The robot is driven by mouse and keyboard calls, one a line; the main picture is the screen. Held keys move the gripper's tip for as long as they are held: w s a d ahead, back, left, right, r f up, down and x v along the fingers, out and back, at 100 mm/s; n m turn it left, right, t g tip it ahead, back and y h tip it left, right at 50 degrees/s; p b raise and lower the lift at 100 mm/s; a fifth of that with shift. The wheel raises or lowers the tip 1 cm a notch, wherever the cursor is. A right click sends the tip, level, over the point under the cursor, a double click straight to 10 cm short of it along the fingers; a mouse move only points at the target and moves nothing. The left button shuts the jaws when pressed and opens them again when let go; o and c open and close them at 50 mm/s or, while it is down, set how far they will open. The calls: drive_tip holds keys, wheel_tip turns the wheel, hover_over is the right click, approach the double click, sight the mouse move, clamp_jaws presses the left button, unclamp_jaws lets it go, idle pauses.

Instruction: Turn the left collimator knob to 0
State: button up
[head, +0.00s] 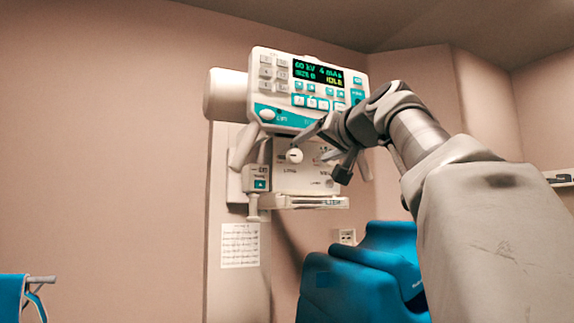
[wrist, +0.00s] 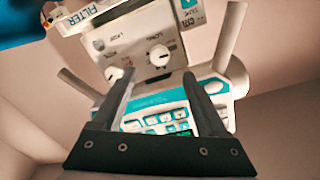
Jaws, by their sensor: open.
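The left collimator knob (head: 295,156) is a round white knob on the pale front panel of the collimator box (head: 288,183), below the tube head. The wrist view is turned over; there a white knob (wrist: 158,56) that looks like the left one shows between the fingertips, with a dark mark close to it. A second white knob (wrist: 112,75) shows beside one finger. My gripper (head: 321,158) is open and empty in front of the box; it also shows in the wrist view (wrist: 159,75). I cannot tell the knob's setting or any contact.
The control panel (head: 308,88) with lit display and teal buttons sits just above the collimator. A pale handle (head: 254,207) hangs at its lower left. A blue chair (head: 365,275) stands below. The wall to the left is clear.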

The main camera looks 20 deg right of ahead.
drive_tip(key=s+b, duration=0.1)
drive_tip(key=s, duration=0.7)
drive_tip(key=shift+s, duration=0.15)
drive_tip(key=shift+a, duration=0.1)
drive_tip(key=w+a+f+n+g+y, duration=0.1)
drive_tip(key=w+a+f+g, duration=0.1)
drive_tip(key=a+f, duration=0.45)
drive_tip(key=w+a+f+n+g+y, duration=0.1)
drive_tip(key=w+a+f+g+y, duration=0.15)
drive_tip(key=f, duration=0.75)
drive_tip(key=s+a+f+n+g+h, duration=0.1)
drive_tip(key=s+a+f+g, duration=0.15)
drive_tip(key=s+f, duration=0.75)
drive_tip(key=s+a+f+n+g+h, duration=0.1)
drive_tip(key=s+a+f+g, duration=0.2)
drive_tip(key=f, duration=1.2)
drive_tip(key=s+a+f+n+g+h, duration=0.1)
drive_tip(key=s+a+f+n+g, duration=0.1)
drive_tip(key=s+f, duration=0.85)
drive_tip(key=w+r+p, duration=0.3)
drive_tip(key=r+p, duration=1.6)
drive_tip(key=p, duration=0.2)
drive_tip(key=shift+w+d+r+m, duration=0.2)
drive_tip(key=shift+r+m, duration=0.1)
